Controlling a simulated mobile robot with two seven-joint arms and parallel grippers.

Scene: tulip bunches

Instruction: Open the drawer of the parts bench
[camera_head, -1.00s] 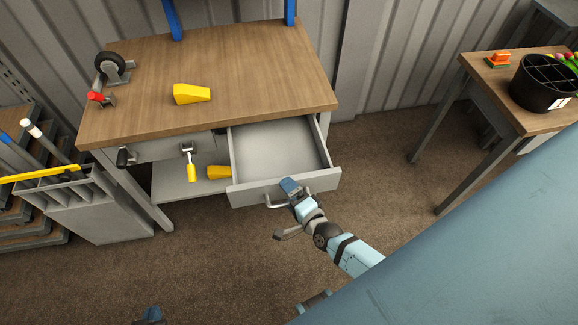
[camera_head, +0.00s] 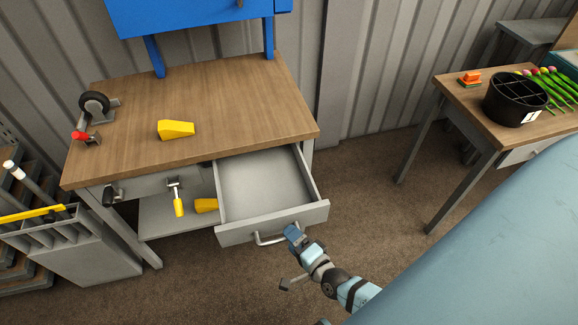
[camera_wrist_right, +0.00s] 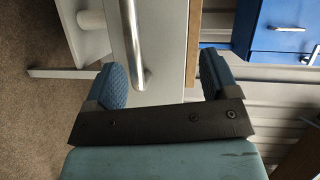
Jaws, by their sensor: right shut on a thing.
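The parts bench (camera_head: 215,110) has a brown wooden top. Its right drawer (camera_head: 262,182) is pulled far out, and the inside looks empty. The drawer's bar handle (camera_head: 268,240) is on the grey front. My right gripper (camera_head: 291,236) is at the right end of this handle. In the right wrist view the metal handle (camera_wrist_right: 135,38) passes between the blue fingers of the right gripper (camera_wrist_right: 165,78), close to the left finger. The gripper is shut on the handle, though its fingers stand well apart. My left gripper is not in view.
A yellow wedge (camera_head: 176,129) and a caster wheel (camera_head: 95,103) are on the bench top. A second yellow piece (camera_head: 206,205) lies on the shelf below. A side table (camera_head: 450,92) with a black bucket (camera_head: 515,98) stands right. Floor before the drawer is clear.

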